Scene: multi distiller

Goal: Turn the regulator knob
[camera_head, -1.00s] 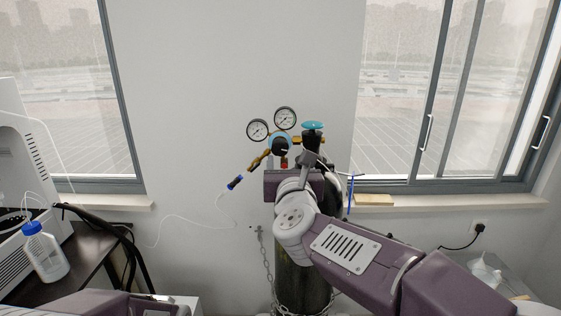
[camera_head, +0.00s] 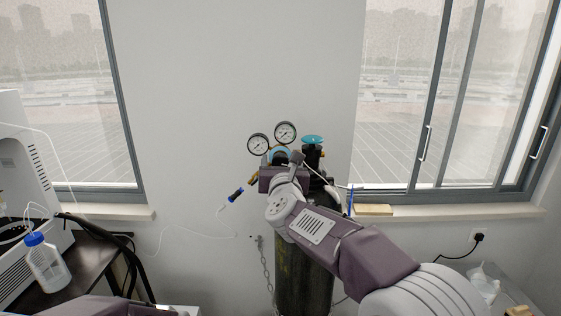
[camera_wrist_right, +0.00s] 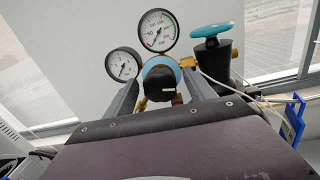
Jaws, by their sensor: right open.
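The regulator knob (camera_wrist_right: 160,83) is black with a light blue ring behind it, below two round dial gauges (camera_head: 272,138). In the right wrist view my right gripper (camera_wrist_right: 161,79) is open, with one finger on each side of the knob. I cannot tell whether the fingers touch it. In the head view my right gripper (camera_head: 280,160) covers most of the regulator, and only some blue shows above it. The regulator sits at the dark gas cylinder (camera_head: 300,285). My left gripper is out of view.
The cylinder's blue valve handwheel (camera_head: 313,139) stands right of the gauges. A chain (camera_head: 264,270) hangs beside the cylinder. A blue-capped bottle (camera_head: 47,265) stands on the dark table at left.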

